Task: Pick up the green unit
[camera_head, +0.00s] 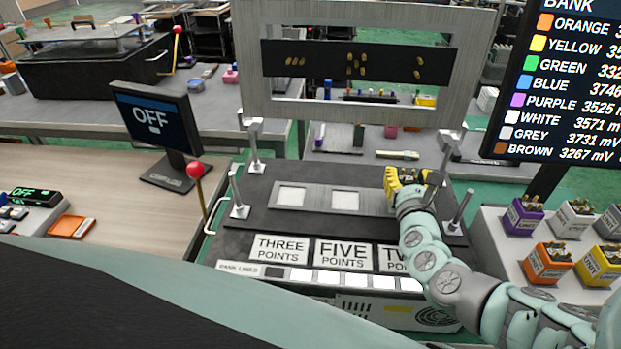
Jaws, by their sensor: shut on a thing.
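My gripper (404,182), yellow and black, is at the right end of the dark fixture deck (262,188), over the third position of its slotted plate (317,198). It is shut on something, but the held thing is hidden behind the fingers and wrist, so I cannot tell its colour. I make out no green unit anywhere in view. The two visible slots of the plate show pale, empty squares.
A white stand at right holds purple (523,215), white (570,219), orange (546,263) and yellow (600,266) units, among others. A red-knobbed lever (196,170) stands left of the deck. A grey frame (240,60) rises behind, with metal posts around the deck.

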